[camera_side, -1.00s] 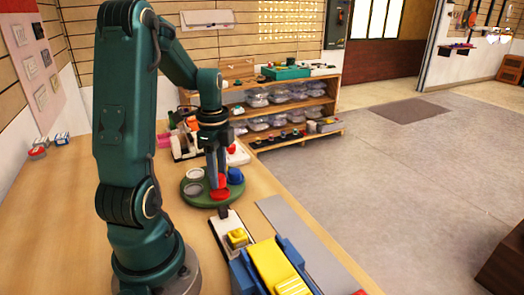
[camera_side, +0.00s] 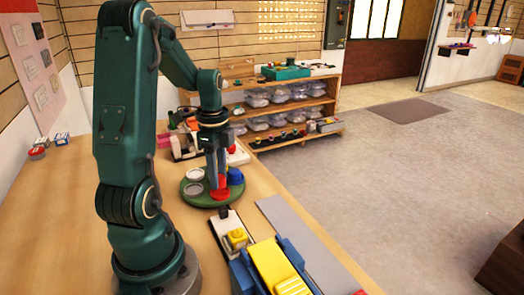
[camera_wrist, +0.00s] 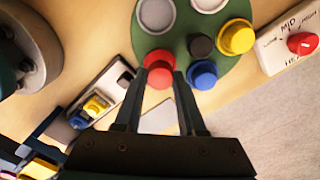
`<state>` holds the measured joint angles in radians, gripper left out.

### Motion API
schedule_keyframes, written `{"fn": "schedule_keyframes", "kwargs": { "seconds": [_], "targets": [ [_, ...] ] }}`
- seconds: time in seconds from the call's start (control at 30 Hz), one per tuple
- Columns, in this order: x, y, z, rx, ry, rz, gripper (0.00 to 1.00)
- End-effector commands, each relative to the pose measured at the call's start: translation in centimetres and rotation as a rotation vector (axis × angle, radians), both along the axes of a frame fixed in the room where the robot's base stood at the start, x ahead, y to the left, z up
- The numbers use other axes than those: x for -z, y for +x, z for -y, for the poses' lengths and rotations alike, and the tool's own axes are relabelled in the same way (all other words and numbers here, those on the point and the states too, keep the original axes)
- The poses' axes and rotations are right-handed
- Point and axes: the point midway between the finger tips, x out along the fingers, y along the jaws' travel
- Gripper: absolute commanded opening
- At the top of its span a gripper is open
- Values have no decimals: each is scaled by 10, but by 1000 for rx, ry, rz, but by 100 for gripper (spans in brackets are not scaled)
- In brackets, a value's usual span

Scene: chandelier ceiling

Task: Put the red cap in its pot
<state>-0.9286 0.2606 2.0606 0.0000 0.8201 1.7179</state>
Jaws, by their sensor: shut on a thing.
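The red cap (camera_wrist: 158,60) is between the fingertips of my gripper (camera_wrist: 160,76), which is shut on it. In the side view my gripper (camera_side: 221,186) points straight down at the near right edge of the green round base (camera_side: 190,202). Red shows at the fingertips there, over a red pot (camera_side: 220,195). The fingers and the cap hide most of the pot, so I cannot tell whether the cap is inside it or just above.
A blue pot (camera_wrist: 203,75), a yellow one (camera_wrist: 236,38), a black piece (camera_wrist: 201,46) and two pale pots (camera_wrist: 157,15) crowd the base. A tray with a yellow block (camera_side: 238,238) is nearby.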

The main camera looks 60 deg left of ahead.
Motion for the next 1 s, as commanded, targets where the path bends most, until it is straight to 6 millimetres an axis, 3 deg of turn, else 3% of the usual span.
{"fn": "schedule_keyframes", "kwargs": {
  "seconds": [1.0],
  "targets": [
    [10, 0, 0, 0, 0, 0, 0]
  ]
}}
